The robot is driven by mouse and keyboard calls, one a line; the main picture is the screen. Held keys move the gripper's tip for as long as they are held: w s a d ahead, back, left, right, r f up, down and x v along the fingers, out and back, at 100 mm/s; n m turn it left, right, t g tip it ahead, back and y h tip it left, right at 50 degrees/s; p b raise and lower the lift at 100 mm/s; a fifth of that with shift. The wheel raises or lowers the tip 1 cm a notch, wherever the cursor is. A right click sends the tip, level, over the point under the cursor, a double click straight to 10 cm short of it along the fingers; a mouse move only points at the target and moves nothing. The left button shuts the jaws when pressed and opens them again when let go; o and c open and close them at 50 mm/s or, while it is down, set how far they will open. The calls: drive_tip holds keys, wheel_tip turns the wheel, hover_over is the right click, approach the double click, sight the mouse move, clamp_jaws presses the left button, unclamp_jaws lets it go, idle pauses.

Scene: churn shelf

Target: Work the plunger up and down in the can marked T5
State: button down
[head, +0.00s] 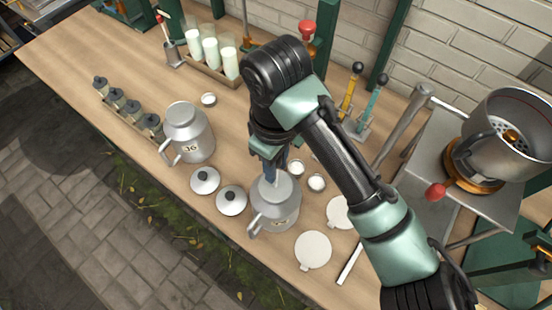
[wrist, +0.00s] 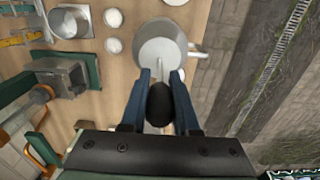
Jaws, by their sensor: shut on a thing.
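My gripper (head: 270,172) points down over a grey metal can (head: 277,214) near the front edge of the bench. In the wrist view, the blue fingers (wrist: 161,78) are shut on the plunger, with its dark knob (wrist: 160,105) between them. The plunger's thin pale rod runs toward the can's round top (wrist: 162,48), which looks grey and covered. The rod's lower end is hidden. The mark on this can is too small to read, so I cannot confirm T5. Another can (head: 188,133), apparently marked 36, stands upright to the left.
Two round lids (head: 231,200) lie just left of the can. White discs (head: 313,249) and small white cups (head: 316,182) lie to its right. A rack of milk glasses (head: 210,53) stands behind. A metal machine (head: 508,135) with a bowl stands at right.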

wheel_tip(320, 180, down, 3)
drive_tip(key=shift+b, duration=0.65)
wheel_tip(320, 180, up, 7)
drive_tip(key=p, duration=0.7)
drive_tip(key=shift+r+p, duration=0.15)
drive_tip(key=shift+p, duration=0.25)
drive_tip(key=shift+f, duration=0.25)
wheel_tip(320, 180, down, 7)
drive_tip(key=b, duration=0.5)
drive_tip(key=shift+r, duration=0.15)
